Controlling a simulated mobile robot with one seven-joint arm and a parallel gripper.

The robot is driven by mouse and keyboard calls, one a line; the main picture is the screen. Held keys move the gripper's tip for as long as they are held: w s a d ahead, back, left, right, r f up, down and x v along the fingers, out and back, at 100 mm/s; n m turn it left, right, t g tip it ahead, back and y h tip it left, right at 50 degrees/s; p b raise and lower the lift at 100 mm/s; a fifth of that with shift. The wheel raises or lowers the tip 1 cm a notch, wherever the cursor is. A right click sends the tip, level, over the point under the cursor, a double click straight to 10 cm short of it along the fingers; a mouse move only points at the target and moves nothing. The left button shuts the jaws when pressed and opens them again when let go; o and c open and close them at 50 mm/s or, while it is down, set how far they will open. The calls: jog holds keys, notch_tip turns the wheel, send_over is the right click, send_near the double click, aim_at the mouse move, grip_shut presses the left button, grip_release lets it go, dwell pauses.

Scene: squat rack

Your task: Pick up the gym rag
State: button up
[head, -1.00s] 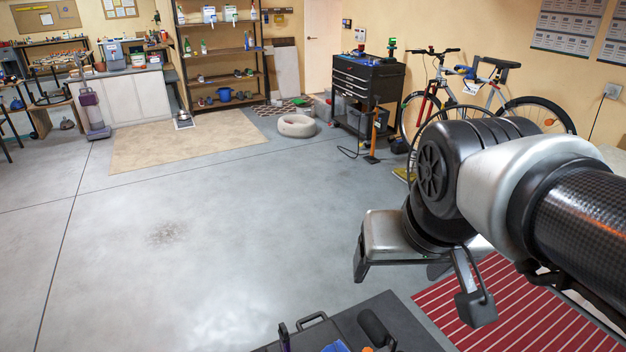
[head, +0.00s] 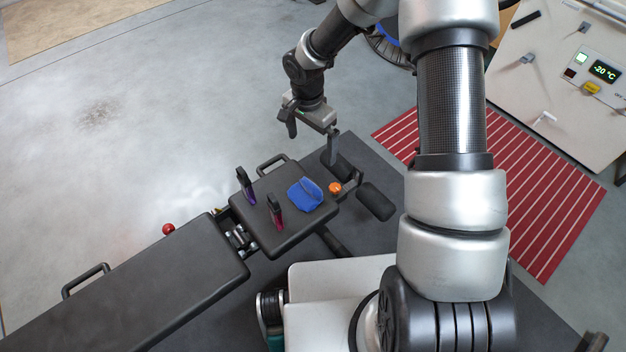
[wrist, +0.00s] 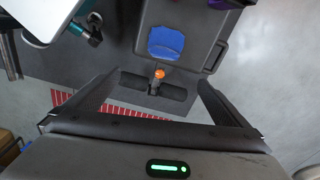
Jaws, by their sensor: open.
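The gym rag is a crumpled blue cloth (head: 305,195) lying on the black padded end of the bench (head: 284,240). It also shows in the wrist view (wrist: 166,43), above the middle of the picture and between the lines of the two fingers. My gripper (head: 312,140) is above and behind the bench end in the head view, apart from the rag. Its jaws are wide apart and empty; in the wrist view both fingers (wrist: 150,90) frame the bench end from either side.
Two dark upright items with purple (head: 243,186) and pink (head: 275,212) parts stand on the pad beside the rag. An orange ball-like knob (head: 335,188) and black foam rollers (head: 375,201) are at the bench end. A white freezer-like cabinet (head: 562,75) stands right, past a red striped mat (head: 540,190).

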jog(key=m+b, duration=0.1)
jog(key=b, duration=0.2)
send_over(308, 187)
jog(key=f, duration=1.7)
jog(key=shift+s+f, duration=0.35)
jog(key=shift+w+f+b, duration=0.15)
jog(key=shift+f+b, duration=0.15)
jog(key=shift+f, duration=1.05)
jog(key=shift+w+f+b, duration=0.1)
jog(key=shift+f+b, duration=0.2)
jog(key=shift+f, duration=1)
jog(key=shift+c, duration=0.3)
jog(key=c, duration=0.8)
notch_tip(308, 187, up, 10)
jog(key=shift+p, duration=1.05)
